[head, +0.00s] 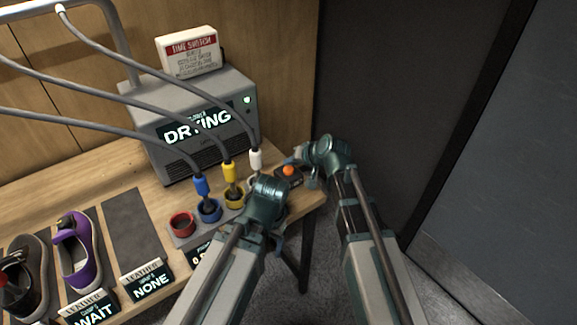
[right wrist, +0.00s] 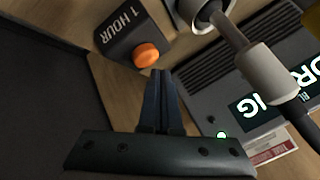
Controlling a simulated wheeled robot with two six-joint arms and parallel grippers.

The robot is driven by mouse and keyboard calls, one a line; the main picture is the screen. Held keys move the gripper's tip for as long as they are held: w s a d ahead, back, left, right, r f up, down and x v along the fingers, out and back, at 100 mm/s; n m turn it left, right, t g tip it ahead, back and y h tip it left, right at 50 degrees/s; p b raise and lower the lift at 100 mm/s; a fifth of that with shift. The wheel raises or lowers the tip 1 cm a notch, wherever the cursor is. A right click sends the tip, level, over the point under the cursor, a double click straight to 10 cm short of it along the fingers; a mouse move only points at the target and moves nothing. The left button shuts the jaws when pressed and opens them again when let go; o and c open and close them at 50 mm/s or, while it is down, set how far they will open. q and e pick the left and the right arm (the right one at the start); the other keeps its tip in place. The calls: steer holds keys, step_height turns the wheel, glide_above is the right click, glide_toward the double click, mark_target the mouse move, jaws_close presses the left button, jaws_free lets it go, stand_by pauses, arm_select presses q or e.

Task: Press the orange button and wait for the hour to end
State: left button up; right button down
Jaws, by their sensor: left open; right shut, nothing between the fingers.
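The orange button (head: 289,171) sits on a small dark box at the right end of the wooden table. In the right wrist view the orange button (right wrist: 146,54) is on the dark box marked "1 HOUR" (right wrist: 128,36). My right gripper (right wrist: 158,75) is shut and empty, its fingertips just short of the button in the picture; I cannot tell if they touch. In the head view my right gripper (head: 300,158) is beside the button. My left gripper (head: 262,215) is lower, in front of the cup holder, its fingers mostly hidden by its wrist.
A grey box reading "DRYING" (head: 196,120) with a green light stands behind. A "TIME SWITCH" sign (head: 189,52) is on it. Sneakers (head: 78,250) are at left.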

mark_target(290, 172)
steer(key=shift+r, duration=0.2)
step_height(290, 172, up, 5)
steer(key=p, duration=0.5)
steer(key=shift+f, duration=0.1)
stand_by(0.7)
steer(key=shift+s+f, duration=0.1)
steer(key=shift+s, duration=0.05)
steer(key=s+d+f+n+g+h, duration=0.1)
steer(key=s+f+g+h, duration=0.1)
steer(key=s, duration=0.6)
steer(key=s+d+f+n+g+h, duration=0.2)
steer(key=s+h, duration=0.1)
steer(key=s, duration=0.6)
steer(key=s+d+f+n+g+h, duration=0.1)
steer(key=s+d+f+g+h, duration=0.1)
steer(key=s, duration=0.6)
steer(key=shift+s+d+f+g+h, duration=0.2)
steer(key=shift+d+g+h, duration=0.1)
steer(key=shift+g, duration=0.3)
